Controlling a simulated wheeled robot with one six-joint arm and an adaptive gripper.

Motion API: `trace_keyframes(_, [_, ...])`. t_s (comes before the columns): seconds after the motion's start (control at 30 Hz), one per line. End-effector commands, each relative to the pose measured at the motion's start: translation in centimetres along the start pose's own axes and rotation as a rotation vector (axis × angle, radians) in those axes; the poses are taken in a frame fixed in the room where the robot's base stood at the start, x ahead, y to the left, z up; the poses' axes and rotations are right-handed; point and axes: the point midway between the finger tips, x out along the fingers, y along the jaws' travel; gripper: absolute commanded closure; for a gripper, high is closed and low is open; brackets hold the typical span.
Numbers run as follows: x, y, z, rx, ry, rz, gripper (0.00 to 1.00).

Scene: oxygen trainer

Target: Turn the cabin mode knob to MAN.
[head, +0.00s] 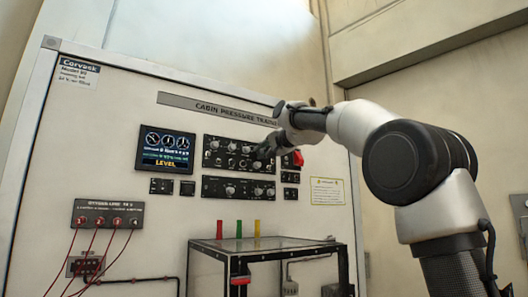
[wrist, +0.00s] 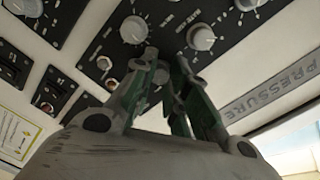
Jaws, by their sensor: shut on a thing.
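The upper black control panel (head: 212,153) on the trainer board carries several knobs with white markings too small to read. My gripper (head: 262,158) reaches in from the right at this panel's right part. In the wrist view my gripper (wrist: 158,62) has its fingers close together against the panel, shut on a small knob (wrist: 160,75) that they largely cover. I cannot read this knob's label or its pointer. Larger grey knobs stand close by, one left of the fingers (wrist: 133,30) and one right of them (wrist: 202,37).
A lit display (head: 166,150) sits left of the panel, and a lower black panel (head: 238,189) is beneath it. A red control (head: 298,158) is just right of my gripper. A clear-walled box (head: 215,246) juts out below, with red, green and yellow pieces on top.

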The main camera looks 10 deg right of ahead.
Motion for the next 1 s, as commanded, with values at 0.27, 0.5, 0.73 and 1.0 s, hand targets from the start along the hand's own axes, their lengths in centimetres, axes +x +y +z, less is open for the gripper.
trace_keyframes(0.27, [0.08, 0.21, 0.13, 0.032, -0.005, 0.004, 1.00])
trace_keyframes(0.5, [0.08, 0.22, 0.13, 0.032, -0.005, 0.004, 1.00])
trace_keyframes(0.73, [0.07, 0.18, 0.10, 0.031, -0.004, 0.003, 0.73])
trace_keyframes(1.0, [-0.34, 0.04, 0.01, 0.030, -0.002, 0.001, 0.73])
